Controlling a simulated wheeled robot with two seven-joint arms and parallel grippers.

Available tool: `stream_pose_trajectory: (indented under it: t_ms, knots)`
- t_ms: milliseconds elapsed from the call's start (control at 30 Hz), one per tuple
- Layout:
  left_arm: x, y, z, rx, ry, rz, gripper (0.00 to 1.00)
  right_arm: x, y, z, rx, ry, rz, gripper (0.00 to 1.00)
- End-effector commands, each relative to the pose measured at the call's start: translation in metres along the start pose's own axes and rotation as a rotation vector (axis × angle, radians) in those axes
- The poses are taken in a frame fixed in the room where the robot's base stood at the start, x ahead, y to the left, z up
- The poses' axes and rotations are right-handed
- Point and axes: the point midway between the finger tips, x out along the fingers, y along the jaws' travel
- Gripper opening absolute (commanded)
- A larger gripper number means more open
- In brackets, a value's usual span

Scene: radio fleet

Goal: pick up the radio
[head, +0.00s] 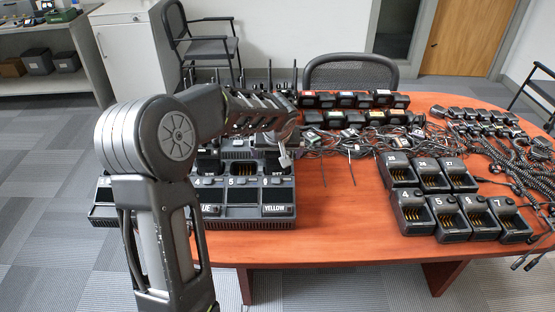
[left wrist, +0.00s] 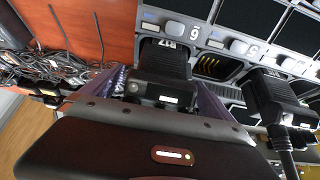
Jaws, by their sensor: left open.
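My left gripper (head: 284,152) reaches over the dark multi-slot charger (head: 243,210) at the table's left end. In the left wrist view its two see-through fingers (left wrist: 165,92) are apart, one on each side of a black radio (left wrist: 163,62). The radio sits in the charger near a slot label that looks like an upside-down 6. I cannot tell whether the fingers touch it. In the head view my left arm hides much of the charger and its radios. My right gripper is not in view.
Another radio (left wrist: 275,98) stands close beside the gripper, near an empty slot with gold contacts (left wrist: 213,66). Tangled cables (head: 345,143) lie behind the charger. Single chargers (head: 435,212) stand at the right. The table front (head: 345,225) is clear.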

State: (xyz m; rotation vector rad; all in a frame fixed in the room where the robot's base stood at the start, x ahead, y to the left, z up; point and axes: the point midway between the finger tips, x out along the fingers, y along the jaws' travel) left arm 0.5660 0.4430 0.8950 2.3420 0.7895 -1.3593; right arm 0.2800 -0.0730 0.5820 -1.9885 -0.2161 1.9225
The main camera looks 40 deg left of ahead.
Motion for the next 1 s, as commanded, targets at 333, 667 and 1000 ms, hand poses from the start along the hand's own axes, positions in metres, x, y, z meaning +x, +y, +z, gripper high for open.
stream_pose_trajectory:
  t_ms: [333, 667, 1000]
  knots:
    - [0.0005, 0.0002, -0.0002, 0.0, 0.001, 0.001, 0.98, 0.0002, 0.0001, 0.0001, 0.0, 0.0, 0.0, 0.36]
    - [0.0003, 0.0002, -0.0002, -0.001, 0.001, 0.001, 0.91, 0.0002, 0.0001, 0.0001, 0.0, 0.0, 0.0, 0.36]
    - [0.0003, 0.0001, -0.0002, -0.001, 0.001, 0.0, 0.63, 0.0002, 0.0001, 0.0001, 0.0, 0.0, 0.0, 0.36]
